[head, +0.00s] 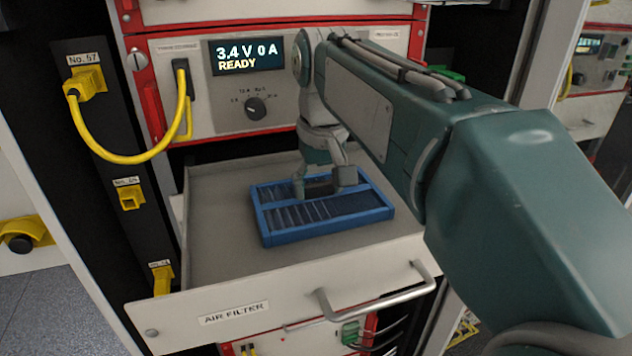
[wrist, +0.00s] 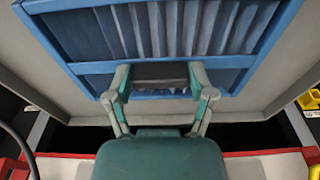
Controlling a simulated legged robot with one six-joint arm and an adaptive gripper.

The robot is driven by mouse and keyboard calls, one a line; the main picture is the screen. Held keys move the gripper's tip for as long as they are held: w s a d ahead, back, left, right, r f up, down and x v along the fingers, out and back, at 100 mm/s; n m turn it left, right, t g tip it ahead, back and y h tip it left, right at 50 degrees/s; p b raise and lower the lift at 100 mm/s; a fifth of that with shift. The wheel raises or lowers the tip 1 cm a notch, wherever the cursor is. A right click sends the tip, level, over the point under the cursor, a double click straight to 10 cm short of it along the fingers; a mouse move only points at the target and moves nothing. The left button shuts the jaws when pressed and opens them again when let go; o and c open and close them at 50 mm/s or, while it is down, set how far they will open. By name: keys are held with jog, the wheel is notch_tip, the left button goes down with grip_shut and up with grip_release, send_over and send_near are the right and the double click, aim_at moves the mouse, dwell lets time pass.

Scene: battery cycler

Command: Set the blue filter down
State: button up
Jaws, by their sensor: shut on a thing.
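The blue filter (head: 288,224) is a flat rectangular frame with dark pleats and a middle bar. It lies level over the floor of the open air filter drawer (head: 218,255); I cannot tell whether it touches the floor. My gripper (head: 323,186) points down and is shut on the filter's middle bar in the head view. In the wrist view, my gripper (wrist: 160,76) has its two fingers at the near side of the blue filter (wrist: 90,68), with a dark grip piece between them. The fingertips' contact is partly hidden.
The drawer front with its handle (head: 375,293) stands nearest. Behind is the cycler panel with a display (head: 247,54) and a knob (head: 255,108). A yellow cable (head: 118,158) loops at the left. Bare drawer floor surrounds the filter.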

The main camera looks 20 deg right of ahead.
aim_at(323, 203)
jog(key=o, duration=1.1)
notch_tip(323, 203, up, 12)
jog(key=s, duration=0.1)
jog(key=shift+s, duration=0.25)
